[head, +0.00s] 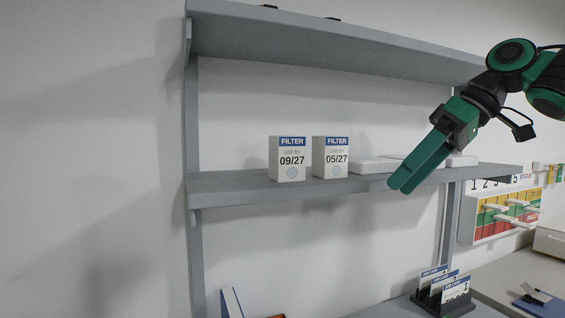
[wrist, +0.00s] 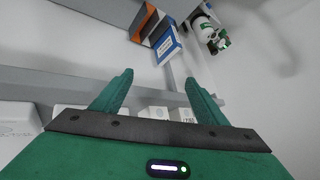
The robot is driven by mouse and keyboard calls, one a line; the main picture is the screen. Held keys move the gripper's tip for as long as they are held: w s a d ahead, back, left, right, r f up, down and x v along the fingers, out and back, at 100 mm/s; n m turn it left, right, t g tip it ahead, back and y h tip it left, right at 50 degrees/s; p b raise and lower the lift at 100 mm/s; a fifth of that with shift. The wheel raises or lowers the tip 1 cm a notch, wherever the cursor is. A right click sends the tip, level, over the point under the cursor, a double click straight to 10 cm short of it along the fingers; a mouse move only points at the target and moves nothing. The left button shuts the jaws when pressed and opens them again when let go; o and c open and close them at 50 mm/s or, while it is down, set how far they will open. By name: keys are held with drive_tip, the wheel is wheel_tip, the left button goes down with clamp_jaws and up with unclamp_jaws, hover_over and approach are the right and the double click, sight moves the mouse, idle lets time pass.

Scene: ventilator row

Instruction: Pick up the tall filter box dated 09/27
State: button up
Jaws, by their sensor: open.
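The filter box dated 09/27 (head: 291,160) is a tall white box with a blue FILTER band. It stands upright on the grey shelf (head: 240,184), towards its left end. A similar box dated 05/27 (head: 331,158) stands just to its right, with a narrow gap between. My gripper (head: 398,188) is right of both boxes in the head view, apart from them, its fingers pointing down and left. In the wrist view my gripper (wrist: 158,80) shows spread fingers with nothing gripped. Small white boxes (wrist: 155,112) show beyond the fingers there; I cannot read their dates.
Flat white packs (head: 372,164) lie on the shelf right of the boxes, partly behind my gripper. An upper shelf (head: 300,38) hangs above. A card rack (head: 443,292) stands below right, and a coloured status board (head: 505,212) is on the right wall. The shelf's left end is clear.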

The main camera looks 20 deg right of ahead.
drive_tip(key=w+r+n+g+y, duration=0.1)
drive_tip(key=w+r+n, duration=0.1)
drive_tip(key=w+n, duration=0.1)
drive_tip(key=w+a+r+n+g+y, duration=0.1)
drive_tip(key=w+r+n+y, duration=0.1)
drive_tip(key=w+n, duration=0.2)
drive_tip(key=w+r+n+g+y, duration=0.1)
drive_tip(key=w+r+n, duration=0.1)
drive_tip(key=w+n, duration=0.2)
drive_tip(key=shift+w+a+y, duration=0.15)
drive_tip(key=shift+w+a, duration=0.05)
drive_tip(key=shift+w, duration=0.35)
drive_tip(key=shift+w+a+y, duration=0.15)
drive_tip(key=shift+w+a, duration=0.05)
drive_tip(key=shift+w, duration=0.35)
drive_tip(key=a+g, duration=0.1)
drive_tip(key=w+a+n, duration=0.1)
drive_tip(key=a, duration=0.1)
drive_tip(key=shift+a+f+n+g, duration=0.1)
drive_tip(key=shift+f+n+g, duration=0.05)
drive_tip(key=shift+n+g, duration=0.2)
drive_tip(key=shift+a+g, duration=0.25)
drive_tip(key=shift+a, duration=0.4)
approach(273, 159)
drive_tip(key=x, duration=0.5)
drive_tip(key=shift+x, duration=2.6)
drive_tip(key=c, duration=1.1)
